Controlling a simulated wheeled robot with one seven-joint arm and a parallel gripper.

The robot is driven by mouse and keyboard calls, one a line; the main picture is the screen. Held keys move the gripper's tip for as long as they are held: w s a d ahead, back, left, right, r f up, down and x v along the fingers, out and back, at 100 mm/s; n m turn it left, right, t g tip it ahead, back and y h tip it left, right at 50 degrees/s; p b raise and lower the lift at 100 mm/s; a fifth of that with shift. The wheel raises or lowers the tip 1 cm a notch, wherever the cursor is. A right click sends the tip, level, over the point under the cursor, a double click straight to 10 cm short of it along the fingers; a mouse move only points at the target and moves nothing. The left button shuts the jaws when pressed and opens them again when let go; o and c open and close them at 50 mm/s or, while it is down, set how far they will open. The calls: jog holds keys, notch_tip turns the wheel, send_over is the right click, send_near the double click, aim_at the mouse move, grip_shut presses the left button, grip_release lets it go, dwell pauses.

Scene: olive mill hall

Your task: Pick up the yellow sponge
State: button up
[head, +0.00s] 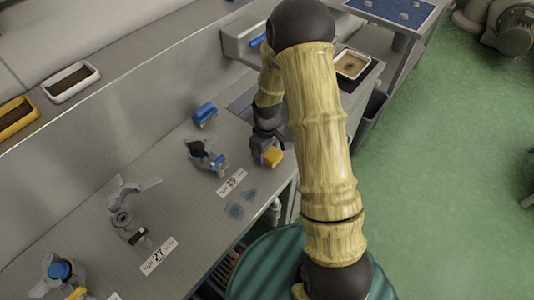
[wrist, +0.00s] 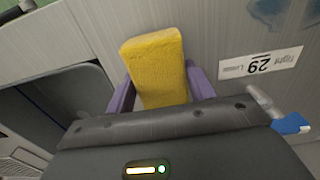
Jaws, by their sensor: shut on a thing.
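The yellow sponge (wrist: 155,62) is a small block held between the purple fingers of my gripper (wrist: 160,95) in the wrist view. One finger sits on each side of it, and its far end sticks out past the fingertips. In the head view the sponge (head: 272,157) shows just beside my gripper (head: 262,154), at the right part of the metal counter (head: 190,240). My gripper is shut on it. I cannot tell whether the sponge touches the counter or is clear of it.
A label with 29 (head: 232,182) and bluish smears (head: 240,205) lie near the gripper. A blue-topped brush (head: 204,114) and metal parts with a blue piece (head: 207,158) stand to its left. Green floor (head: 440,180) is open at the right.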

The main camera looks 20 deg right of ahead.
notch_tip(320, 180, up, 8)
jog(key=shift+r+b, duration=0.2)
jog(key=shift+b, duration=0.25)
jog(key=o, duration=0.5)
jog(key=shift+c, duration=0.2)
jog(key=c, duration=0.3)
